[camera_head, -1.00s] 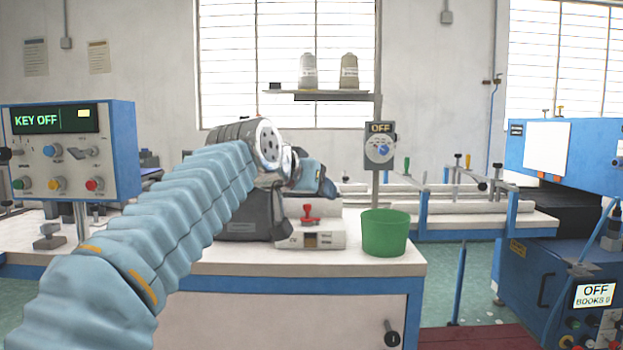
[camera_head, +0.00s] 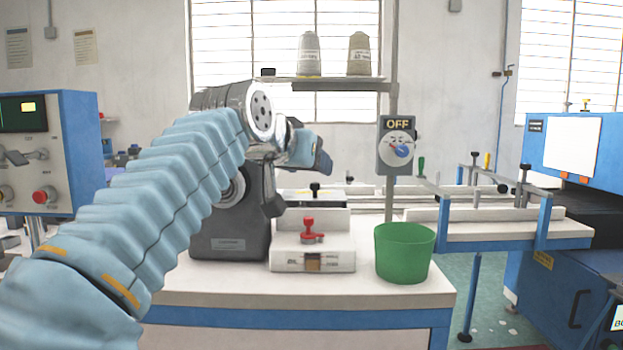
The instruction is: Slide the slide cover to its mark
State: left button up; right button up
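A low white block (camera_head: 290,261) with a red knob (camera_head: 309,230) on top and a small brown window in its front stands on the white bench, beside the dark grey machine (camera_head: 228,236). I cannot tell for sure which part is the slide cover or where its mark is. My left arm crosses the picture from the lower left and hides part of the grey machine. Its blue-grey end, with my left gripper (camera_head: 312,152), is in the air above and behind the block, apart from it. The fingers are not clear enough to show whether they are open. My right gripper is out of view.
A green bin (camera_head: 404,253) stands right of the block, near the bench's front edge. A dial box (camera_head: 397,146) reading OFF is on a post behind it. Thread cones stand on a shelf (camera_head: 340,84). A control box (camera_head: 75,150) is at the left. Bare bench top lies in front.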

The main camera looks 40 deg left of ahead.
aim_at(315, 197)
jog(key=i+j, duration=0.35)
jog(key=j, duration=0.15)
jog(key=i+j, duration=0.3)
jog(key=j, duration=0.15)
